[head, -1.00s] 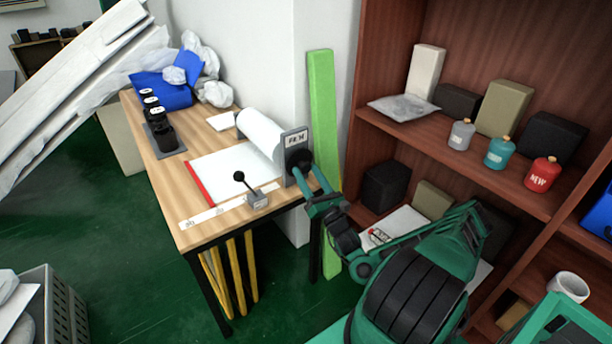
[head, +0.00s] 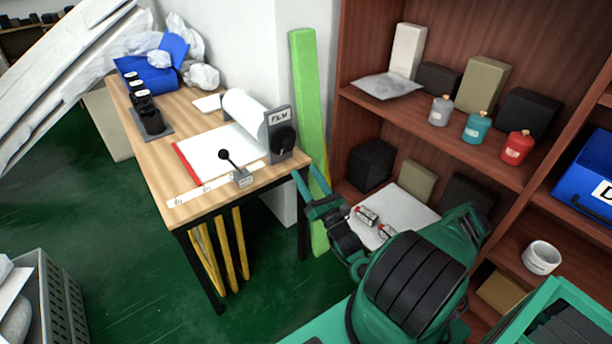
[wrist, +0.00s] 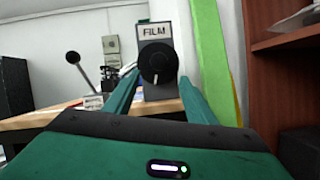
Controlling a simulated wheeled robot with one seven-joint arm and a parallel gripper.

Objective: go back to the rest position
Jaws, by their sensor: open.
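My gripper (head: 314,192) is green and its two fingers are apart with nothing between them. It is just off the right front corner of the wooden table (head: 155,185). In the wrist view the fingers of my gripper (wrist: 158,95) spread on either side of a black knob (wrist: 158,62) under a "FILM" label, with the knob beyond them. The knob also shows in the head view (head: 284,139), on the end of the white film roll (head: 243,112), apart from my gripper.
A lever (head: 232,165) stands on the table's front part. Black-capped bottles (head: 148,112) sit in a rack. The brown shelf (head: 440,132) on the right holds boxes and grey, teal and red bottles (head: 517,148). A green post (head: 309,100) stands close beside my gripper. A grey crate (head: 62,300) is at lower left.

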